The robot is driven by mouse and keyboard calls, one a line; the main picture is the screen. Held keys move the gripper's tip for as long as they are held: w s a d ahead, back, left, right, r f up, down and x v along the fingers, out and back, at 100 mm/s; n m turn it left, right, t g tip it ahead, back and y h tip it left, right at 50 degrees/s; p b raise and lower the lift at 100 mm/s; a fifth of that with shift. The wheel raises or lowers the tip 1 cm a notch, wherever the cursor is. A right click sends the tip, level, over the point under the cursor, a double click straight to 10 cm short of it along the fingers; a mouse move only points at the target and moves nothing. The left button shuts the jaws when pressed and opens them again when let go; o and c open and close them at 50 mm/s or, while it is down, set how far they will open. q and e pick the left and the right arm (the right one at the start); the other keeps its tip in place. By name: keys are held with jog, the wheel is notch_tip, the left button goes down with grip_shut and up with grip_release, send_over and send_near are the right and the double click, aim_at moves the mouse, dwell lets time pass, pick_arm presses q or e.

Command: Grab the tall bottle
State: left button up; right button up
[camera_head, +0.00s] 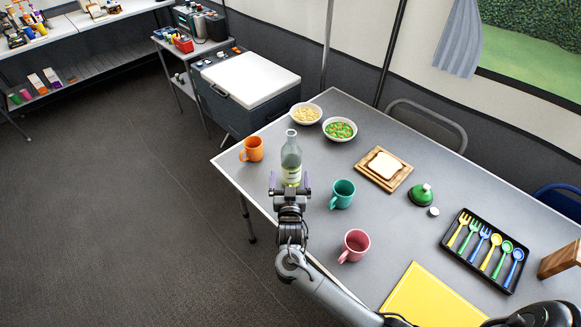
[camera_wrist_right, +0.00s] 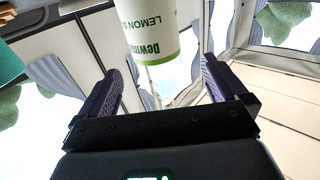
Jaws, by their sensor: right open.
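The tall bottle (camera_head: 291,160) is clear glass with a pale green-and-white label and stands upright near the left end of the grey table. My right gripper (camera_head: 290,184) is open at the bottle's near side, its two fingers spread to left and right of the lower bottle. In the right wrist view the bottle's label (camera_wrist_right: 148,28) shows at top centre, between and beyond the fingertips of the open gripper (camera_wrist_right: 160,75). Whether the fingers touch the bottle cannot be told. My left gripper is not in view.
An orange mug (camera_head: 252,149) stands left of the bottle, a teal mug (camera_head: 342,194) close on its right. Two bowls, one of them with green food (camera_head: 340,130), are behind. A pink mug (camera_head: 354,245), bread board (camera_head: 384,169) and cutlery tray (camera_head: 487,250) lie farther right.

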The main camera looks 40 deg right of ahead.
aim_at(291, 170)
jog(key=shift+x, duration=1.15)
jog(key=shift+w+d+f+b, duration=0.2)
jog(key=shift+w+d+b, duration=0.15)
jog(key=shift+b, duration=0.1)
jog(key=b+x, duration=0.1)
jog(key=x, duration=0.3)
jog(key=shift+d, duration=0.15)
jog(key=shift+s, duration=0.1)
jog(key=shift+r, duration=0.1)
jog(key=c, duration=1.2)
jog(key=shift+r, duration=0.1)
